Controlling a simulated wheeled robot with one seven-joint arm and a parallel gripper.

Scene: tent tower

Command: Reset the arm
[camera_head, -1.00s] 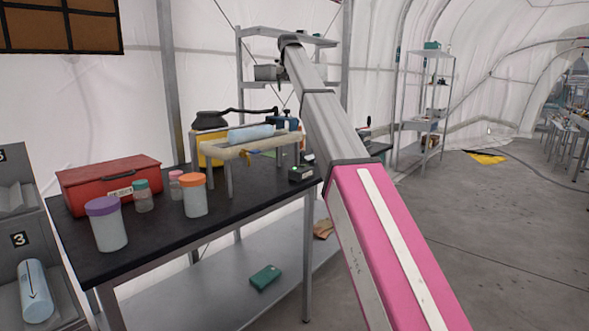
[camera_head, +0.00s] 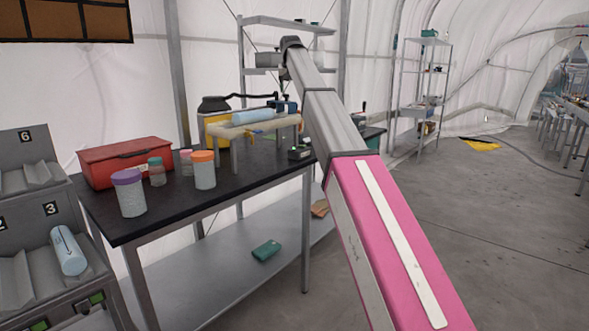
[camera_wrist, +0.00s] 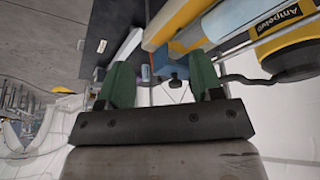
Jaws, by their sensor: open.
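My arm, with a pink and white section, reaches from the lower right up over the table's back right in the head view. My gripper shows in the wrist view (camera_wrist: 160,88), with two green fingers spread apart. Nothing is visible between the fingertips. In the head view the fingers are hidden behind the arm's far end. A light blue cylinder (camera_head: 254,116) lies on a small raised stand (camera_head: 235,131) on the black table (camera_head: 150,215). It also shows in the wrist view (camera_wrist: 232,14), above and to the right of the gripper, apart from the fingers.
Lidded jars (camera_head: 130,199) and a red case (camera_head: 125,160) stand on the table's left. A grey rack (camera_head: 20,255) with another blue cylinder (camera_head: 68,250) stands front left. Yellow equipment (camera_wrist: 290,45) and a black cable are near my gripper.

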